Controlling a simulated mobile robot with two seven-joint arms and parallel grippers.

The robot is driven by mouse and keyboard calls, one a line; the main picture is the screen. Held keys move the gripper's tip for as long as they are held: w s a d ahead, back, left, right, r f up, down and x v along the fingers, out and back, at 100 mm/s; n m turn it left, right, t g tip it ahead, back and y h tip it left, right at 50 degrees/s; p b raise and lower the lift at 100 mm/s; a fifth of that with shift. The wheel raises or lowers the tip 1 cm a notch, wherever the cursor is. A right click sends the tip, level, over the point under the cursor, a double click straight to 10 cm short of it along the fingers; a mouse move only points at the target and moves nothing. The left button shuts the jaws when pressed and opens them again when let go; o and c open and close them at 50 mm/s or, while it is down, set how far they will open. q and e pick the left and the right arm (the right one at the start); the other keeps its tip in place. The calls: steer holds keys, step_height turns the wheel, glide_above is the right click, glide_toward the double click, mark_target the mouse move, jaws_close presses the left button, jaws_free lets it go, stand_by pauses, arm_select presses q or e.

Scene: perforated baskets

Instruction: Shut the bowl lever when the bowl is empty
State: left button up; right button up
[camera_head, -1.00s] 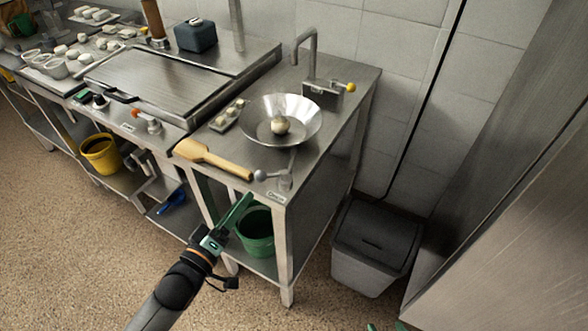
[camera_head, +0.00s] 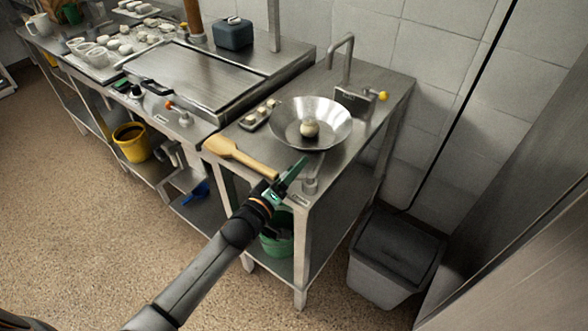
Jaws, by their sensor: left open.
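The shiny metal bowl (camera_head: 338,112) sits at the right end of the steel counter. One round pale lump (camera_head: 310,128) lies in it, so the bowl is not empty. Below the bowl's near rim, the lever's metal post (camera_head: 311,180) stands near the counter's front edge. The lever's ball-ended arm is hidden, apparently behind my gripper. My left gripper (camera_head: 291,175), with green fingers, is open beside the post, just left of it. I cannot tell whether it touches the lever. My right gripper is out of view.
A wooden paddle (camera_head: 240,157) lies on the counter left of my gripper. A small tray of pale lumps (camera_head: 259,115) sits left of the bowl. A tap (camera_head: 346,62) stands behind it. A green bucket (camera_head: 277,240) is on the shelf below, and a grey bin (camera_head: 392,262) stands right.

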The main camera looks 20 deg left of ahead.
arm_select(q)
steer(key=shift+w, duration=0.1)
steer(key=shift+c, duration=0.3)
jaws_close()
stand_by(1.1)
